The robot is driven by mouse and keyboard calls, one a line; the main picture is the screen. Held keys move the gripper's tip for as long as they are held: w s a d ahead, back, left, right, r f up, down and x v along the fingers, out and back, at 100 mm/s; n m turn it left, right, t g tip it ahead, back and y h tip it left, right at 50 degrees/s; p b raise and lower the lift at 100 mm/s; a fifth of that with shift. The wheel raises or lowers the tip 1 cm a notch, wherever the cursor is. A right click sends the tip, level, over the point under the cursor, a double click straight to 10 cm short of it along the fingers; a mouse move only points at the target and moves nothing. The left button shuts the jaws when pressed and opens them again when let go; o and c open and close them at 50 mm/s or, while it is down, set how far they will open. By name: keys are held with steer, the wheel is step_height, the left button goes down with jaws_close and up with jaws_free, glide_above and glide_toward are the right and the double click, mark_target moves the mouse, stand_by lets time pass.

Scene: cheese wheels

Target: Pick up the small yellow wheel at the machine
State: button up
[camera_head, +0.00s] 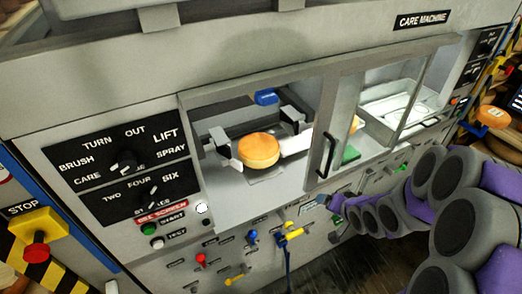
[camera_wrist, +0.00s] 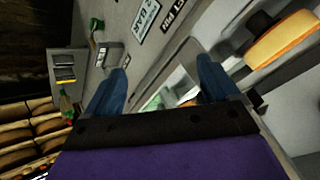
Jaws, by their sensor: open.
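The small yellow wheel (camera_head: 259,150) lies in the open left bay of the care machine (camera_head: 75,110), with grey clamp-like parts beside and behind it. It also shows at the upper right of the wrist view (camera_wrist: 285,42), cut by the frame edge. My gripper (camera_head: 338,203) is in front of the machine, below and to the right of the wheel and apart from it. In the wrist view my gripper (camera_wrist: 160,85) shows two blue fingers spread wide with no wheel between them. The fingertips are small and hard to make out in the head view.
A sliding glass door (camera_head: 385,100) with a black handle covers the right bay. Knobs and levers, including a yellow lever (camera_head: 290,235), stick out below the opening. An orange wheel (camera_head: 493,117) sits at the far right. Shelves of wheels (camera_wrist: 30,130) show in the wrist view.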

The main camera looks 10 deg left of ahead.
steer(key=w+a+f+m+t+y, duration=0.1)
steer(key=w+a+f+t+y, duration=0.15)
steer(key=a, duration=0.25)
steer(key=m+t+y+b, duration=0.2)
steer(key=m+t+y, duration=0.2)
steer(key=m+y, duration=0.2)
glide_toward(273, 161)
steer(key=x, duration=0.4)
steer(key=shift+w+a+r, duration=0.25)
steer(key=shift+w+r, duration=0.05)
steer(key=shift+w, duration=0.05)
steer(key=shift+f+b+x, duration=0.2)
steer(key=shift+b+x, duration=0.1)
steer(key=shift+x, duration=0.6)
steer(key=shift+f+b+x, duration=0.2)
steer(key=shift+b+x, duration=0.1)
steer(key=shift+x, duration=0.6)
steer(key=shift+w+a, duration=0.45)
steer(key=shift+d, duration=0.3)
steer(key=c, duration=0.6)
steer(key=shift+a, duration=0.1)
jaws_close()
